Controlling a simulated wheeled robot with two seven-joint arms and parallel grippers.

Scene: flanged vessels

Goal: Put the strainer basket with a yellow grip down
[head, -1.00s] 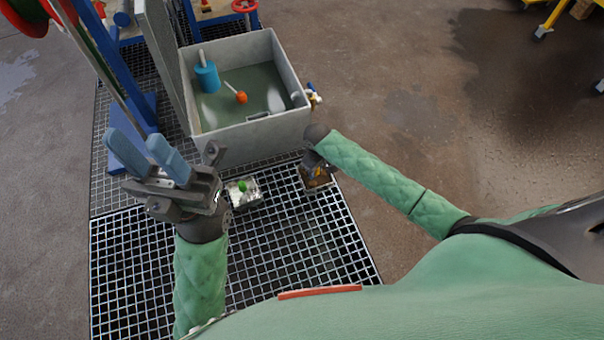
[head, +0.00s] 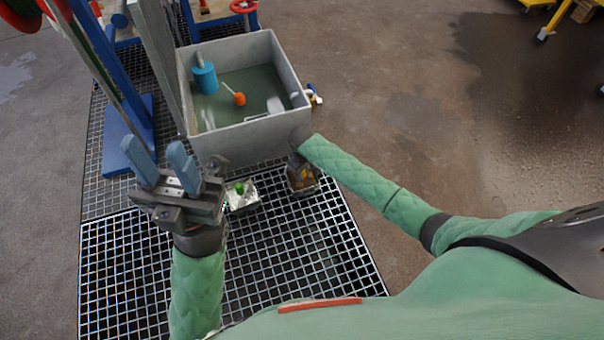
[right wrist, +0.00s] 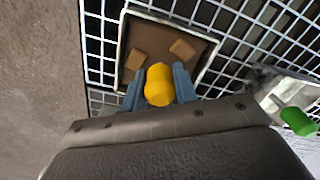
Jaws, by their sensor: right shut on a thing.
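The strainer basket with a yellow grip (head: 311,190) is in front of the grey tank, over the floor grating, partly hidden by my right arm in the head view. In the right wrist view the basket (right wrist: 126,30) is a square tray with brown blocks inside. My right gripper (right wrist: 159,88) is shut on its yellow grip (right wrist: 158,82). I cannot tell whether the basket touches the grating. A second basket with a green grip (head: 240,196) sits on the grating just left of it. My left gripper (head: 160,160) is open and empty, its blue fingers apart.
The grey tank (head: 252,139) stands behind the baskets, with a blue item (head: 205,78) and an orange item (head: 240,99) inside. A blue-footed stand (head: 122,140) is at the left. The grating (head: 290,255) in front is clear.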

